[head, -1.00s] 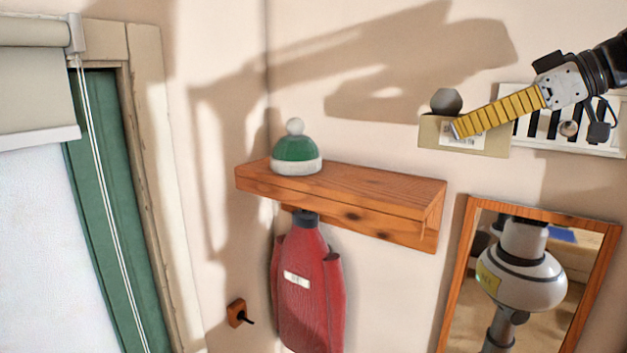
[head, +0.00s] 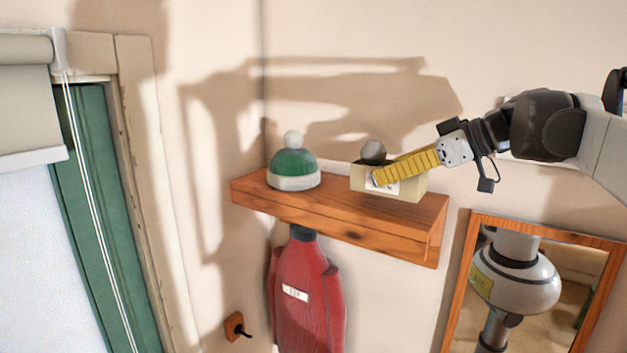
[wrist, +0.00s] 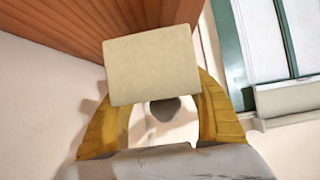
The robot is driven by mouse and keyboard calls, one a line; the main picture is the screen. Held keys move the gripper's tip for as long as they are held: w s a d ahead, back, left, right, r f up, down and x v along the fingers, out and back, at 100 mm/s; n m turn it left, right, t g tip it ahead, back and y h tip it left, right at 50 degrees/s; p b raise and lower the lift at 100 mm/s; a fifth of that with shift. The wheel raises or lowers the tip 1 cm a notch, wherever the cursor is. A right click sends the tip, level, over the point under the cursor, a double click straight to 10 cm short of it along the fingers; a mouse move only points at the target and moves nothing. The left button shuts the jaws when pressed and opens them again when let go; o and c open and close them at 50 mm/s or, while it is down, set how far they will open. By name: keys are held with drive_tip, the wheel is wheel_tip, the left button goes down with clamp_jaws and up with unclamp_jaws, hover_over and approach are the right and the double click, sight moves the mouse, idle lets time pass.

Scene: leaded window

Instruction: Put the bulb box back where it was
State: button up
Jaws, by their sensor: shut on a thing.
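The bulb box (head: 409,188) is a beige carton with a white label on its front and a grey, round bulb shape at its top. My gripper (head: 376,179) is shut on the bulb box, its yellow fingers across the box's front in the head view. The box is at the right half of the wooden shelf (head: 330,214); I cannot tell whether it touches the board. In the wrist view the box (wrist: 153,66) is between the two yellow fingers (wrist: 155,105), with the shelf's wood (wrist: 70,28) behind it.
A green and white knit hat (head: 293,166) sits on the shelf's left part. A red garment (head: 305,295) hangs below. A wood-framed mirror (head: 462,290) is at lower right. A window with a green frame (head: 95,190) is at left. Shelf space between hat and box is bare.

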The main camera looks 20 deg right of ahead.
sight(425, 174)
wheel_tip(425, 174, down, 3)
drive_tip(key=shift+f+p, duration=0.15)
drive_tip(key=shift+p, duration=0.25)
drive_tip(key=shift+f, duration=0.1)
drive_tip(key=o, duration=1.1)
drive_tip(key=shift+o, duration=0.2)
drive_tip(key=shift+r, duration=0.2)
drive_tip(key=b+v, duration=0.2)
drive_tip(key=v, duration=1)
drive_tip(key=shift+b, duration=0.3)
drive_tip(key=shift+s, duration=0.1)
